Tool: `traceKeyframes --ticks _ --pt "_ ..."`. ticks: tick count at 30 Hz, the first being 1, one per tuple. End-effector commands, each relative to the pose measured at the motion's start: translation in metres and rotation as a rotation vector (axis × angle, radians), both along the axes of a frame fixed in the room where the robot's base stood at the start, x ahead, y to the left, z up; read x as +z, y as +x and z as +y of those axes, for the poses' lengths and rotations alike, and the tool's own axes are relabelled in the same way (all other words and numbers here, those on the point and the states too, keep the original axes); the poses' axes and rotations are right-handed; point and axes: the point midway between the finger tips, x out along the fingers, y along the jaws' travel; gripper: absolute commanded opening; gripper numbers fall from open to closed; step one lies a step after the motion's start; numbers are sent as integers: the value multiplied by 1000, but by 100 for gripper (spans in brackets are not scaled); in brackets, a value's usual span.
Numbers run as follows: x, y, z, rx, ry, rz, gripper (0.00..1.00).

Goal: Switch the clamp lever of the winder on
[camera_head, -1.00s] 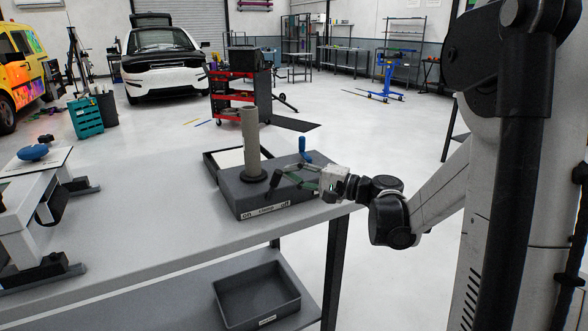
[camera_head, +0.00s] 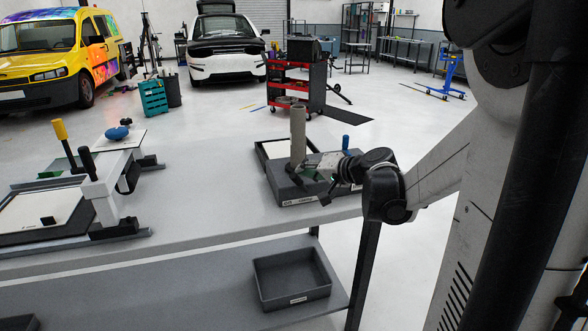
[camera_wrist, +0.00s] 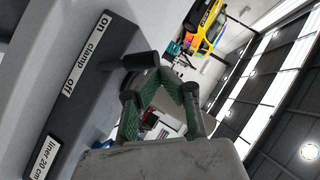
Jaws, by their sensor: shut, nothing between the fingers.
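The winder (camera_head: 290,188) is a dark grey box with an upright grey post (camera_head: 298,135), at the right end of the table. Its front label (camera_wrist: 88,53) reads "on clamp off" in the wrist view. A dark bar (camera_wrist: 140,60), apparently the clamp lever, lies close to the fingertips near the "on" end of the label; whether they touch is unclear. My gripper (camera_wrist: 161,78) with green finger pads is shut and empty. In the head view my gripper (camera_head: 318,172) is over the winder, right of the post, and covers part of its top.
A blue handle (camera_head: 345,142) stands behind my wrist. A white-topped tray (camera_head: 277,150) lies behind the winder. A press frame (camera_head: 100,195) stands at the left, with clear table between. A grey bin (camera_head: 292,279) sits on the lower shelf.

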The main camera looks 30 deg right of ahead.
Motion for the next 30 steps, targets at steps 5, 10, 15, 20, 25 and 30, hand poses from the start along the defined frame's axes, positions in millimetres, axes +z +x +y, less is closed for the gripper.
traceKeyframes --ticks 5,10,15,20,25,30 --pt "-1 -2 -3 -12 2 0 0" --pt "-2 -2 -4 -16 2 0 0" --pt "-2 -2 -4 -15 3 -1 0" --pt "-2 -2 -4 -16 4 -1 0" --pt "3 -3 -5 -15 3 0 0" --pt "21 -9 -13 -13 4 -1 0"
